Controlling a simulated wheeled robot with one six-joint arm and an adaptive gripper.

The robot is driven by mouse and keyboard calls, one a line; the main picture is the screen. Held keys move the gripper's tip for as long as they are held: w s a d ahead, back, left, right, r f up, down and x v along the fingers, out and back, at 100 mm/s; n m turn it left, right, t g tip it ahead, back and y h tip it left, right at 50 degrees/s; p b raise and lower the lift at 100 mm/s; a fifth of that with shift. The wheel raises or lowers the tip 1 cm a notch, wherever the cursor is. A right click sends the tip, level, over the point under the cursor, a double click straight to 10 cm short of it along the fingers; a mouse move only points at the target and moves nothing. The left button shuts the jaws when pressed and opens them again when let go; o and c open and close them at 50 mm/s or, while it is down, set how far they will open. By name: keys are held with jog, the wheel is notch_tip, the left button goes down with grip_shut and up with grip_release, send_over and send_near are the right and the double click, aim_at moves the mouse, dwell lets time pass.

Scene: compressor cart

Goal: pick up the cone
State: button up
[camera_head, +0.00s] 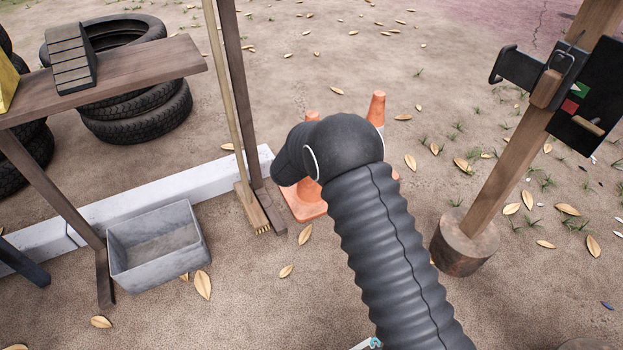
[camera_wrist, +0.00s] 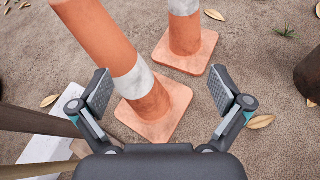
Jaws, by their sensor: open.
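Two orange cones with white bands stand on the ground. The nearer cone (camera_wrist: 150,98) leans toward the upper left in the wrist view, with its square base between and beyond my fingers. The farther cone (camera_wrist: 186,36) stands just behind it to the right. My gripper (camera_wrist: 161,90) is open, its two padded fingers on either side of the nearer cone's lower part, with nothing held. In the head view my arm covers most of both cones; one orange base (camera_head: 304,204) and another cone's upper part (camera_head: 377,107) show. My gripper is hidden there.
A broom (camera_head: 246,200) and a post stand close left of the cones, beside a white kerb (camera_head: 180,188). A grey bin (camera_head: 158,262), a wooden bench (camera_head: 120,75) and tyres (camera_head: 140,118) are farther left. A wooden post on a round stump (camera_head: 464,250) stands at right.

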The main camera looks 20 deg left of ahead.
jog(key=s+a+f+n+y, duration=0.2)
jog(key=a+f+n, duration=0.1)
jog(key=a+f, duration=0.3)
jog(key=b+x, duration=0.1)
jog(key=x, duration=1.3)
jog(key=shift+a+n, duration=0.3)
jog(key=shift+r, duration=0.15)
jog(key=c, duration=1.5)
jog(key=shift+r, duration=0.15)
jog(key=shift+c, duration=0.5)
